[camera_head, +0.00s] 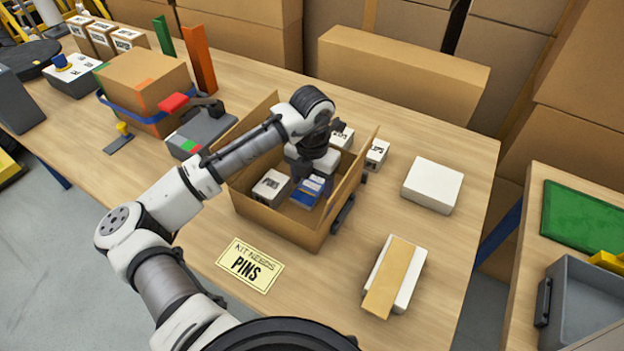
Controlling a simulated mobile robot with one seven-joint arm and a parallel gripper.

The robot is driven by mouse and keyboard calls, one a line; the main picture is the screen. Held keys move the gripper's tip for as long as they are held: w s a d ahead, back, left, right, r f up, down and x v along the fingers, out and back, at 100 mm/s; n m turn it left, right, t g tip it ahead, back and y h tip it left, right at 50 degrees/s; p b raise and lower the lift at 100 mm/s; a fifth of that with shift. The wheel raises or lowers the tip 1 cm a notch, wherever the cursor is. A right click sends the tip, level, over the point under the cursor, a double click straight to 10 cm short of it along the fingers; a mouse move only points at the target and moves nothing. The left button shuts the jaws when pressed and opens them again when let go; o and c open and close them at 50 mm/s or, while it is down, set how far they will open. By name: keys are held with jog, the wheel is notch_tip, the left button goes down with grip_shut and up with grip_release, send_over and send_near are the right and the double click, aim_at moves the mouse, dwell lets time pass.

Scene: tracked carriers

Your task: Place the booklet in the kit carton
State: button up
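The kit carton (275,225) is an open brown cardboard box in the middle of the table. Small white labelled boxes stand inside it, one at the front left (270,187) and one at the back (342,137). A blue and white item that looks like the booklet (307,192) is inside the carton, tilted, near the front wall. My gripper (302,172) reaches down into the carton directly above and behind this item. Its fingertips are small and partly hidden, so I cannot tell whether they touch or hold it.
A card reading "KIT NEEDS PINS" (250,265) lies in front of the carton. A white box (432,185) and a white box with a tan strip (390,278) lie to the right. A taped brown carton (145,82) and a grey device (205,131) stand left.

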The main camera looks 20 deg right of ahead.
aim_at(312, 185)
jog(key=shift+o, duration=0.6)
jog(key=shift+r, duration=0.1)
jog(key=shift+r, duration=0.2)
notch_tip(312, 185, up, 12)
jog(key=b, duration=0.1)
jog(key=shift+b, duration=0.4)
jog(key=shift+f, duration=0.15)
jog(key=shift+c, duration=0.4)
